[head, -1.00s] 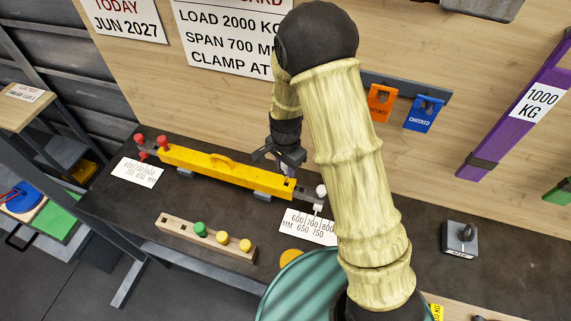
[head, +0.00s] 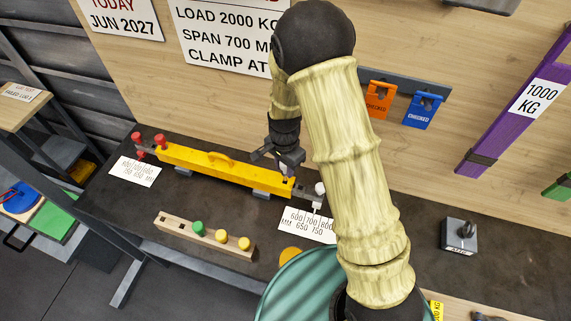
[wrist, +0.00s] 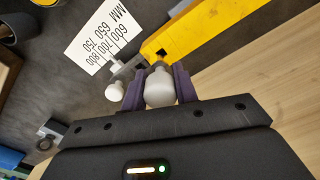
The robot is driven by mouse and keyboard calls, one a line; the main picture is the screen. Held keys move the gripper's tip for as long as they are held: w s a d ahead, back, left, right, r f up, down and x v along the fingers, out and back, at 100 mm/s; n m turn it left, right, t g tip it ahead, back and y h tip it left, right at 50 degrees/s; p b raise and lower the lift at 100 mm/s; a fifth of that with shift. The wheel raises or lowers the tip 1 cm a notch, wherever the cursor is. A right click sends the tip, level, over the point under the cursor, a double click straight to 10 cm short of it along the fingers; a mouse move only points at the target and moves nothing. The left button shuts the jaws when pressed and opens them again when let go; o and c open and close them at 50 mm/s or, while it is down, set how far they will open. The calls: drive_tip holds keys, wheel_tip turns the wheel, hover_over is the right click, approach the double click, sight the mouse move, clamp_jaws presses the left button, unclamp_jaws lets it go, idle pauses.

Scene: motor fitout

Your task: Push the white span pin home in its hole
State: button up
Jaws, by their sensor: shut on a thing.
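My gripper (wrist: 159,90) has its two purple fingers shut on the head of a white span pin (wrist: 159,87). In the head view my gripper (head: 286,178) is over the right end of the yellow beam (head: 220,167). The beam's end (wrist: 183,38) shows a dark hole (wrist: 161,52) just past the held pin. A second white-headed pin (wrist: 115,91) stands on the grey end piece beside the fingers; it also shows in the head view (head: 320,188).
A span label card (head: 306,225) lies in front of the beam's right end. A wooden block (head: 205,239) with green and yellow knobs stands in front. Red-headed pins (head: 160,139) are at the beam's left end. The wooden back wall (head: 225,100) rises close behind.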

sight(284, 175)
drive_tip(key=shift+s+a, duration=0.1)
drive_tip(key=shift+w, duration=0.3)
idle(0.5)
drive_tip(key=shift+s, duration=0.1)
idle(0.5)
drive_tip(key=shift+f+b, duration=1.65)
drive_tip(key=shift+f, duration=1)
drive_tip(key=o, duration=1.1)
drive_tip(key=shift+c, duration=0.2)
wheel_tip(284, 175, up, 17)
drive_tip(key=shift+r+b, duration=0.2)
drive_tip(key=shift+b, duration=0.95)
